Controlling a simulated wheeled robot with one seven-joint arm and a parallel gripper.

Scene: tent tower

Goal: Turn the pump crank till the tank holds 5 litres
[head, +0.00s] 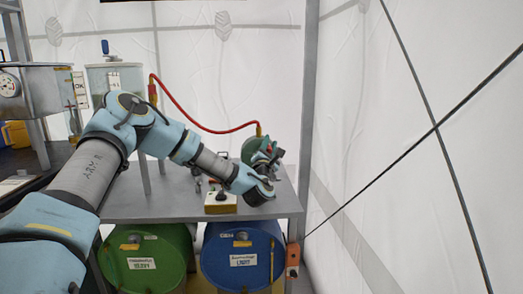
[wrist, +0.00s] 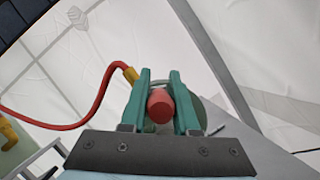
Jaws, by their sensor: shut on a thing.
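The green pump (head: 248,148) stands at the right end of the grey bench, with a red hose (head: 195,122) running from it up to the left. My gripper (head: 268,154) is at the pump. In the wrist view my gripper (wrist: 160,102) has its two green fingers shut on the red crank handle (wrist: 160,106), one finger on each side. The pump's round body (wrist: 205,112) shows behind the fingers. The pale tank (head: 127,75) stands on legs at the hose's other end, with a small scale label; its level is too small to read. My arm hides its lower part.
A yellow-and-white box (head: 220,203) sits on the bench (head: 150,207), left of and below my gripper. A green drum (head: 147,258) and a blue drum (head: 238,257) stand under it. A metal vessel with a gauge (head: 9,85) is at far left. A tent pole (head: 308,100) rises at right.

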